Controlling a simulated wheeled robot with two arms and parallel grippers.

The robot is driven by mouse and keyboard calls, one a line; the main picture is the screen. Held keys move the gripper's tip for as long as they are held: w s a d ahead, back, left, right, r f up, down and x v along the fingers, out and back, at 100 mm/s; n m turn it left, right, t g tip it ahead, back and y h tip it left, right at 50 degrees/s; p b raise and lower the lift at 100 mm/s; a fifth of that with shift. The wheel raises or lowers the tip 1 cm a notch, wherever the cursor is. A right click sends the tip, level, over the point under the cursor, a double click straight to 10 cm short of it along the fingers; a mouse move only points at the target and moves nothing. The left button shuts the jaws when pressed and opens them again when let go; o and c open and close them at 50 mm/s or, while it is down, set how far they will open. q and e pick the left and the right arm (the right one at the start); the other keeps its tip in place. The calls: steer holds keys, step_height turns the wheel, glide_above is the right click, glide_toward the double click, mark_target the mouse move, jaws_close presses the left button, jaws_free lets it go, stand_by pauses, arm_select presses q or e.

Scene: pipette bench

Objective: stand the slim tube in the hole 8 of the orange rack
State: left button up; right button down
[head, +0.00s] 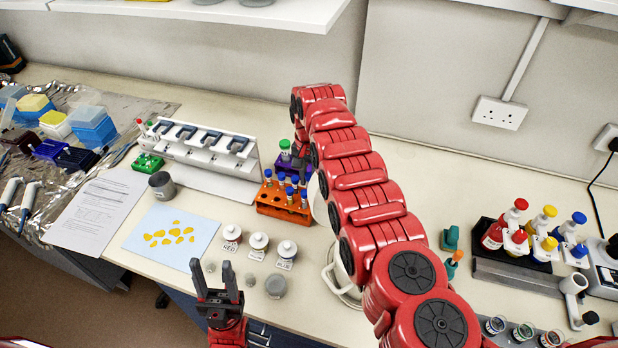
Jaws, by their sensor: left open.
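The orange rack (268,209) stands on the bench near the middle, holding several blue-capped tubes (281,177). Its hole numbers are too small to read, so I cannot tell which is hole 8. I cannot tell for sure which tube is the slim tube. My left gripper (217,286) is open and empty, fingers pointing up the picture, near the bench's front edge, left of and in front of the rack. My right arm (360,185) reaches across the middle and bends down behind the rack; its gripper is mostly hidden behind the arm near a purple rack.
The purple rack (283,165) holds a green-capped tube (285,147). A white pipette stand (205,150) and a green rack (147,163) stand left. Small labelled jars (258,243) stand in front. A white pot (338,283) sits partly behind my right arm. Colored bottles stand right.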

steer(key=shift+f, duration=0.25)
steer(key=shift+f+b, duration=0.85)
steer(key=shift+b, duration=0.15)
steer(key=c, duration=0.6)
jaws_free()
steer(key=shift+c, duration=0.2)
